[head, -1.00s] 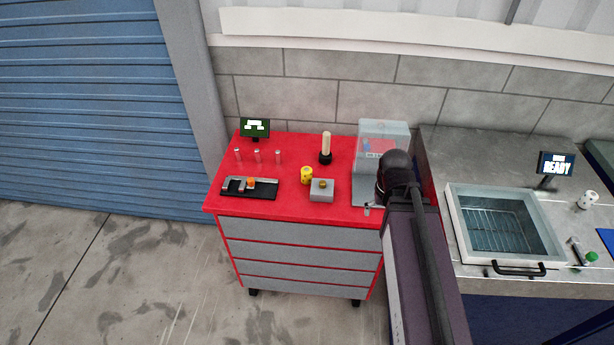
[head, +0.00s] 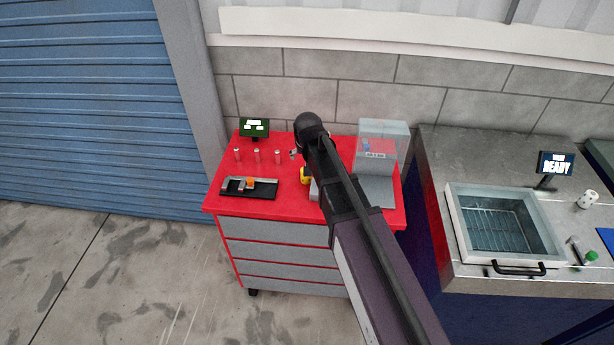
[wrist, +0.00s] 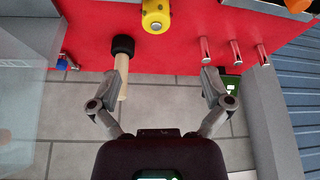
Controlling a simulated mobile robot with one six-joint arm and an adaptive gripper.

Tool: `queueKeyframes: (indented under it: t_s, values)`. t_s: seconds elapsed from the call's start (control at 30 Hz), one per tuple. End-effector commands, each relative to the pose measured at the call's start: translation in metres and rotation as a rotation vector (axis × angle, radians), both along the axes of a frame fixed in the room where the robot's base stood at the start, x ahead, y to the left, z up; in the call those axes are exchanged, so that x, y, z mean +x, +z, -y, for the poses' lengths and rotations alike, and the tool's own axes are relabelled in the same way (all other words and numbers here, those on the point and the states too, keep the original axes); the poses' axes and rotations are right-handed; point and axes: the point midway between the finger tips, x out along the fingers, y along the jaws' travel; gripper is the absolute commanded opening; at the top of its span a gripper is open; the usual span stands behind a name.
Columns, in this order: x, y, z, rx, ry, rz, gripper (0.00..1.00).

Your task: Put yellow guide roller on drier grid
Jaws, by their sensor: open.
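The yellow guide roller (head: 305,175) stands on the red bench top, partly hidden behind my arm in the head view. In the wrist view the yellow roller (wrist: 157,14) shows at the top edge, cut off by the frame. My gripper (wrist: 166,68) is open and empty, its two fingers spread apart. The roller lies beyond the fingers, not between them. In the head view my arm covers most of the gripper. The drier grid (head: 495,222) is a wire rack inside the open drier box (head: 548,247) on the right counter.
A pale rod on a black base (wrist: 123,46) stands near the left finger. Several metal pins (wrist: 235,52) stand to the right. A clear-covered machine (head: 382,145) is at the bench's right. A black tray (head: 249,189) lies front left. A white spool (head: 587,200) is by the drier.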

Motion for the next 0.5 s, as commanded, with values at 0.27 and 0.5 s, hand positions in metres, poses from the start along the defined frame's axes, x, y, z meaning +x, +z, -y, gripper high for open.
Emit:
queueKeyframes:
  t_s: [0.27, 0.5]
  values:
    - [-0.0005, -0.0002, -0.0001, 0.000, 0.001, 0.000, 0.99]
    - [0.0019, -0.0075, -0.0008, -0.001, 0.001, -0.001, 0.99]
